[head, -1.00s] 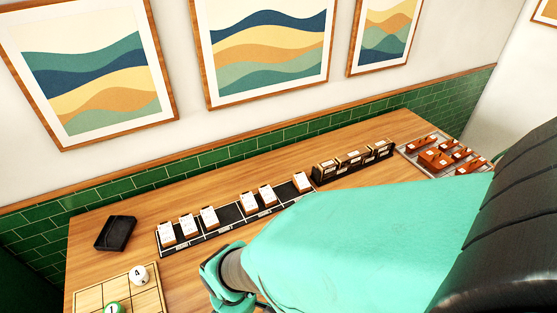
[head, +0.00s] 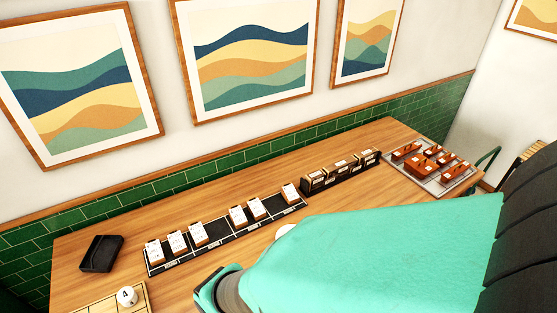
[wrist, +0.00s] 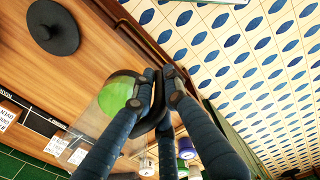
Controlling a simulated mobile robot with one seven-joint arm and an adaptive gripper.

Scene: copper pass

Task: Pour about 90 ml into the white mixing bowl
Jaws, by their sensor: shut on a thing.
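My gripper (wrist: 160,84) is shut on the dark handle of a clear jug (wrist: 106,104), seen in the wrist view. A bright green patch shows in the jug; I cannot tell whether it is the contents or something behind. The jug looks tilted in this view. In the head view my arm covers the gripper's fingertips and the jug. A small pale rounded edge (head: 285,230) shows just above my arm; it may be the white mixing bowl, but most of it is hidden. No white bowl can be made out clearly in the wrist view.
On the wooden table (head: 125,220) stand a black card rack (head: 220,238), dark boxes (head: 340,172), a tray of orange-brown pieces (head: 433,188), a black tray (head: 101,253) and a wooden grid box with a white ball (head: 127,296). A black disc (wrist: 53,28) lies upper left in the wrist view.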

